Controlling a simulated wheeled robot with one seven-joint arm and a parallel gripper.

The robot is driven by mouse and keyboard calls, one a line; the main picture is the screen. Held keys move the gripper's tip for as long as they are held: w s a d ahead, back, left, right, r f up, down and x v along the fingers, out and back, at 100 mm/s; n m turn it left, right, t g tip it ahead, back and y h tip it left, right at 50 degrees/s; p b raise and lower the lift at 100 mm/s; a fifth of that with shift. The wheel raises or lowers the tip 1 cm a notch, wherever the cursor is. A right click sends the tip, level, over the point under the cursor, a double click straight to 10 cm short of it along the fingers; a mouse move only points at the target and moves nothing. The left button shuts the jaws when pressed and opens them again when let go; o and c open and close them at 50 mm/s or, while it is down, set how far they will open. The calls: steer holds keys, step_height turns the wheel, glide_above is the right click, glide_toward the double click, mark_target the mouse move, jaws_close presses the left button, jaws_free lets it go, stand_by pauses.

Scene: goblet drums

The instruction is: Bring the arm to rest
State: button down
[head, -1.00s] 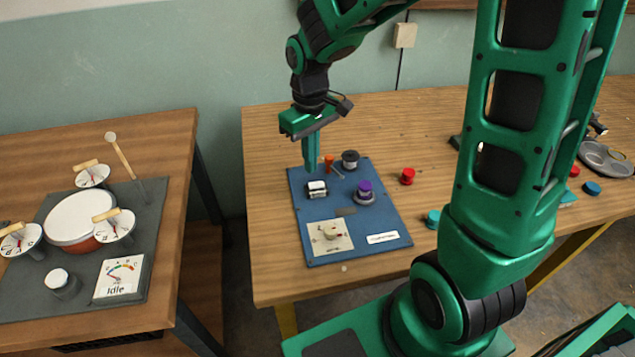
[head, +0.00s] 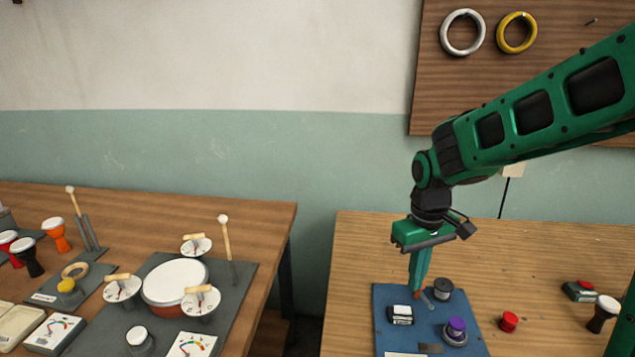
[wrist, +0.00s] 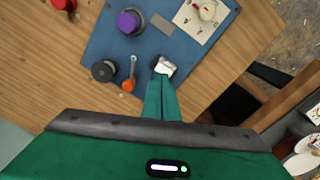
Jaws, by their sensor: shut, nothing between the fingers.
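My gripper (head: 416,293) points down over the upper part of the blue board (head: 384,298) on the right table. Its fingers are together with nothing between them. In the wrist view the closed fingertips (wrist: 163,80) overlap the edge of a small black-and-white block (wrist: 165,66); I cannot tell whether they touch it. That block stands left of the fingers in the head view (head: 400,315). My arm reaches in from the right.
The blue board carries a purple-topped knob (head: 456,328) and a dark round knob (head: 443,287). A red cap (head: 508,321) and a small goblet drum (head: 603,312) are to the right. The left table holds a dark panel with a white drumhead (head: 175,281). A gap separates the tables.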

steer(key=s+d+r+m, duration=0.2)
steer(key=s+d+m, duration=0.2)
steer(key=s+d, duration=0.3)
steer(key=s+d+r+m, duration=0.2)
steer(key=s+d+m, duration=0.3)
steer(key=s, duration=1.1)
steer(key=d, duration=0.3)
steer(key=shift+d, duration=0.2)
steer(key=shift+w, duration=0.1)
steer(key=n, duration=1)
glide_above(396, 308)
step_height(396, 308, down, 5)
steer(key=shift+f, duration=2.85)
